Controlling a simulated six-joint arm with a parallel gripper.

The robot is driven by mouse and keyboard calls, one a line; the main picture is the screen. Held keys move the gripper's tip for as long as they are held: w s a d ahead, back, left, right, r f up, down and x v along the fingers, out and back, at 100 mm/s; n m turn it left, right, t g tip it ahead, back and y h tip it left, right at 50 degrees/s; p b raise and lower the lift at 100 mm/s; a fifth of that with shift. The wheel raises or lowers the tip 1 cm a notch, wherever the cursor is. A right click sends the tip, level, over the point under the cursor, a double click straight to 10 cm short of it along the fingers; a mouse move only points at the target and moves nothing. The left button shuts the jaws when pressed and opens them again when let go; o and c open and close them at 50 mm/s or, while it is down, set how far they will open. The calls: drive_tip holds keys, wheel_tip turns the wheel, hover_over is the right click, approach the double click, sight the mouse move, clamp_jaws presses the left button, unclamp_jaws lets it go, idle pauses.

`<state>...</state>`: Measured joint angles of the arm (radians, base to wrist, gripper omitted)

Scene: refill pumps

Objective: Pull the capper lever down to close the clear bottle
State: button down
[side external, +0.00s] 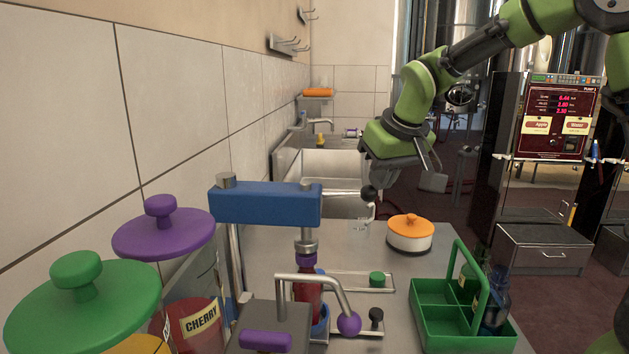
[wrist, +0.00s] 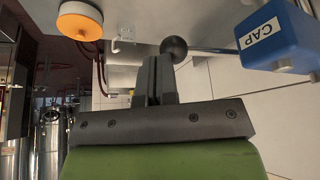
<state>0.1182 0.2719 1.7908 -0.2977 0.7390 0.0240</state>
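The blue capper (side external: 265,204) stands at the left of the counter. Its lever (side external: 343,195) sticks out to the right, roughly level, and ends in a black ball knob (side external: 369,193). A bottle with red contents (side external: 307,288) and a purple top stands upright under the capper head, partly hidden by a bent metal handle. My gripper (wrist: 156,68) has its fingers together with nothing visible between them. In the wrist view the knob (wrist: 174,49) is at the fingertips, slightly to their right; I cannot tell whether they touch. The CAP-labelled block (wrist: 275,38) is farther right.
An orange-lidded white pot (side external: 410,233) stands on the counter right of the lever. A green carrier (side external: 462,335) with bottles is at the front right. Purple- and green-lidded jars (side external: 80,300) fill the front left.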

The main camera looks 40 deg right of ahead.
wheel_tip(320, 180, up, 10)
drive_tip(key=shift+s+d+r, duration=0.25)
drive_tip(key=shift+s+d, duration=0.05)
drive_tip(key=shift+s, duration=0.05)
idle(0.7)
